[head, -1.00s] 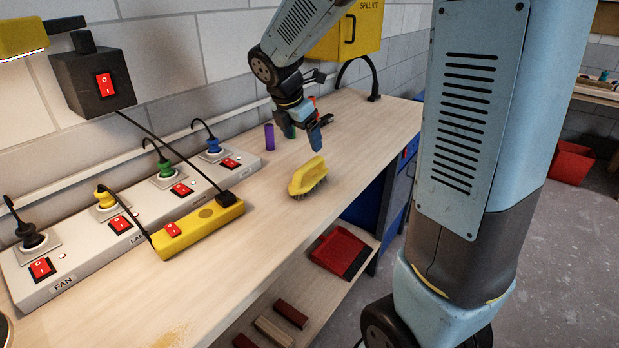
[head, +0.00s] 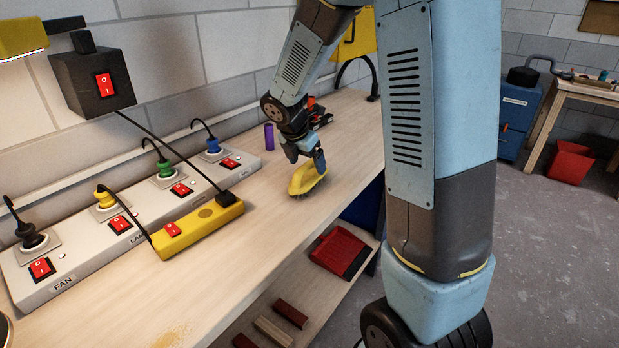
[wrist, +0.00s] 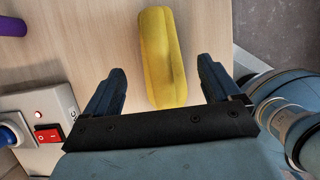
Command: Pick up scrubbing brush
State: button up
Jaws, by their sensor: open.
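The yellow scrubbing brush (head: 305,178) lies on the wooden bench near its front edge, bristles down. My gripper (head: 306,156) is directly at the brush, its fingers just above or beside the yellow body. In the wrist view the brush (wrist: 162,58) runs lengthwise away from me, with its near end between the two fingers. My gripper there (wrist: 157,85) is open, with a gap showing on each side of the brush. The head view does not show clearly how low the fingertips reach.
A purple cylinder (head: 268,137) stands on the bench behind the brush. A yellow switch box (head: 199,228) and a grey socket strip (head: 120,226) with plugs and cables lie to the left. A red dustpan (head: 340,252) is on the shelf below. Bare bench surrounds the brush.

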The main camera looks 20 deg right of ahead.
aim_at(310, 176)
jog(key=x, duration=0.4)
jog(key=shift+w+d+f, duration=0.1)
jog(key=shift+f, duration=0.05)
jog(key=shift+c, duration=0.5)
jog(key=c, duration=1.1)
jog(key=shift+r, duration=0.4)
notch_tip(310, 176, up, 3)
jog(key=shift+f, duration=0.1)
jog(key=s+a+r, duration=0.1)
jog(key=s+r, duration=0.2)
jog(key=s, duration=0.1)
jog(key=s+a+r, duration=0.2)
jog(key=s+r, duration=0.1)
jog(key=s, duration=0.1)
jog(key=s+a+r, duration=0.2)
jog(key=s+r, duration=0.1)
jog(key=s, duration=0.2)
jog(key=shift+a+r, duration=0.15)
jog(key=shift+r, duration=0.05)
